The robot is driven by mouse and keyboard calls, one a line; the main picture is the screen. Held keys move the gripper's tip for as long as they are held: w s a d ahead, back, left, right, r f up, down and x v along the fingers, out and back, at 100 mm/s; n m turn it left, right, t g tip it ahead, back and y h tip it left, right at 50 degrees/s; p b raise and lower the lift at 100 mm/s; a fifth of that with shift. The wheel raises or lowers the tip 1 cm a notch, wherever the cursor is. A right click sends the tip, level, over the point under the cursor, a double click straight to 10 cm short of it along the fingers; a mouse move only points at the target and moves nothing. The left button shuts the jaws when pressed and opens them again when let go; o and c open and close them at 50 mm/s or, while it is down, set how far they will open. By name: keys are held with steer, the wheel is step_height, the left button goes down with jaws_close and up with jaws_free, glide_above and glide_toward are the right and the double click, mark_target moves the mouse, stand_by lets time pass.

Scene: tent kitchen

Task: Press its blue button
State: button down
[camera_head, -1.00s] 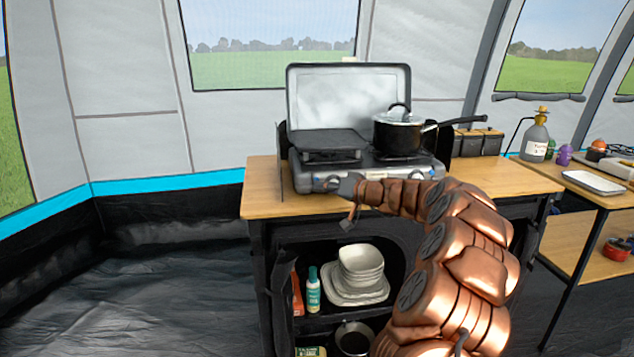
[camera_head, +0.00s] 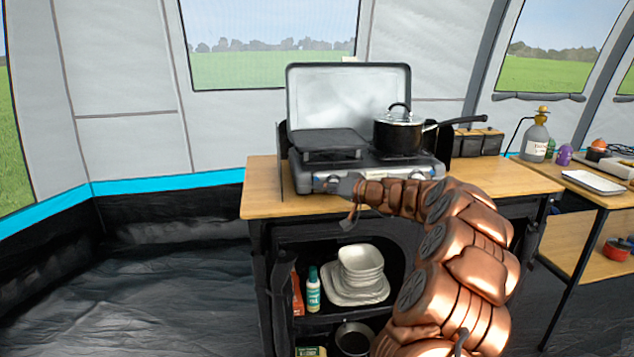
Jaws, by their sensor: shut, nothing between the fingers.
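A grey camping stove (camera_head: 303,180) with its lid raised stands on the wooden counter. A flat black plate (camera_head: 328,140) covers its left burner and a black pot with a lid (camera_head: 398,132) sits on its right burner. My gripper (camera_head: 331,184) is at the left part of the stove's front panel, with its fingers together and nothing held. The fingertips are at or very close to the panel; I cannot tell whether they touch. A small bluish spot shows beside the fingertips, but a blue button is not clearly seen; my gripper and arm hide much of the panel.
The pot's handle (camera_head: 455,122) sticks out to the right. Shelves below hold white bowls (camera_head: 361,262) and a bottle (camera_head: 313,290). The left counter end (camera_head: 262,190) is bare, and the floor on the left is clear.

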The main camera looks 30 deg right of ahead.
steer(key=shift+w+d+f+b, duration=0.1)
steer(key=shift+w+b, duration=0.2)
steer(key=shift+b, duration=0.05)
steer(key=shift+w, duration=0.1)
steer(key=shift+w+d, duration=0.25)
steer(key=shift+w, duration=0.1)
stand_by(0.9)
steer(key=shift+s+a+b, duration=0.1)
steer(key=shift+s+b, duration=0.05)
steer(key=shift+b, duration=0.2)
steer(key=shift+s+a+b, duration=0.25)
steer(key=shift+s+b, duration=0.35)
steer(key=shift+b, duration=0.05)
